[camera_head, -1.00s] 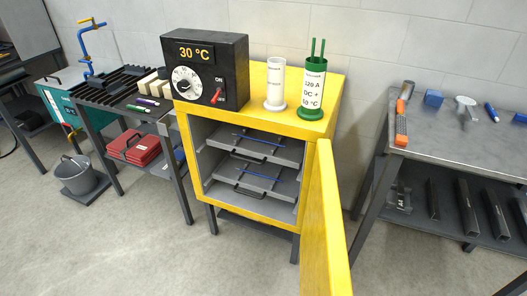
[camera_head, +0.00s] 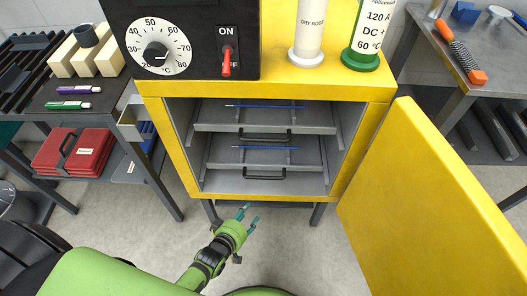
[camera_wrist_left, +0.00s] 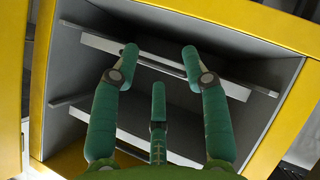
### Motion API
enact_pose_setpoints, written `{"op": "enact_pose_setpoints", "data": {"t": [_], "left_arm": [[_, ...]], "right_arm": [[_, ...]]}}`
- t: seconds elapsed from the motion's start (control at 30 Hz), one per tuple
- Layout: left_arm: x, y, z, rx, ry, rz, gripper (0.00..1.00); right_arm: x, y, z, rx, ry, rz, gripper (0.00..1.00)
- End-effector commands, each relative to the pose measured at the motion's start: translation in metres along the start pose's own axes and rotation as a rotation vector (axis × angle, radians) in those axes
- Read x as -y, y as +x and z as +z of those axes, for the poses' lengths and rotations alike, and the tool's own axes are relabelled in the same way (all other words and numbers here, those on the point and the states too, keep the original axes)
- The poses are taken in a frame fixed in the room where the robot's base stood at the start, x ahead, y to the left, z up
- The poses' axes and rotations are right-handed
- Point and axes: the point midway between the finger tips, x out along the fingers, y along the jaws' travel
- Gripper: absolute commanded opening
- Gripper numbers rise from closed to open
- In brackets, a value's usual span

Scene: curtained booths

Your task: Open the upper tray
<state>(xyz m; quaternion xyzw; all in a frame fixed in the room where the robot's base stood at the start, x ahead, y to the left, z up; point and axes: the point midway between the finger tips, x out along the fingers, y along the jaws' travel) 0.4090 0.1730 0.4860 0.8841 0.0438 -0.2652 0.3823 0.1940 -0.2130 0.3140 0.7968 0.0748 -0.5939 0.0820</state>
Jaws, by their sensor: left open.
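The yellow cabinet (camera_head: 365,95) has its door (camera_head: 425,200) swung open to the right. Inside, the grey upper tray (camera_head: 215,127) sits pushed in, with a blue rod on it and a dark handle (camera_head: 264,138) on its front. The lower tray (camera_head: 225,166) sits below it with its own rod and handle. My left gripper (camera_head: 249,214) is open and empty, in front of and below the cabinet opening, apart from both trays. In the left wrist view its spread green fingers (camera_wrist_left: 160,50) show before the cabinet interior and tray fronts. My right gripper is not seen.
A black control box (camera_head: 190,40), a white tube (camera_head: 310,30) and a green-based container (camera_head: 372,30) stand on the cabinet. A table with a red case (camera_head: 75,150) below is at left. A grey workbench (camera_head: 425,50) is at right. The floor in front is clear.

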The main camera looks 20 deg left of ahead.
Motion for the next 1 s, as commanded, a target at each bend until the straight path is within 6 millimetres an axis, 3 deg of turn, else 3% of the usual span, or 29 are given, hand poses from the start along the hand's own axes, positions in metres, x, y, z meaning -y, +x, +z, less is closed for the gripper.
{"op": "enact_pose_setpoints", "data": {"t": [0.03, 0.1, 0.2, 0.3, 0.47, 0.8, 1.0], "left_arm": [[-0.025, 0.015, -0.024, -0.092, -0.127, 0.111, 0.46], [-0.066, 0.015, -0.064, -0.183, -0.286, 0.259, 0.46], [-0.109, 0.001, -0.108, -0.257, -0.458, 0.443, 0.46], [-0.136, -0.014, -0.135, -0.288, -0.564, 0.569, 0.46], [-0.157, -0.021, -0.155, -0.298, -0.626, 0.648, 0.46], [-0.180, 0.017, -0.177, -0.297, -0.627, 0.646, 0.46], [-0.186, 0.028, -0.183, -0.296, -0.626, 0.643, 0.46]], "right_arm": [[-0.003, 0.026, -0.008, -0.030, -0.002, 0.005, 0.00], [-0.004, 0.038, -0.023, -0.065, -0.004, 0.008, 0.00], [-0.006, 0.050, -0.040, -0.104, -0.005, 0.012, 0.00], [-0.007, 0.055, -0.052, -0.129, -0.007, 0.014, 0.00], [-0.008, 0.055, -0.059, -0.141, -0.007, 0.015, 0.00], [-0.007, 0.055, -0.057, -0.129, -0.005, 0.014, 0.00], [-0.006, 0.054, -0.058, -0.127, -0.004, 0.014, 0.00]]}}
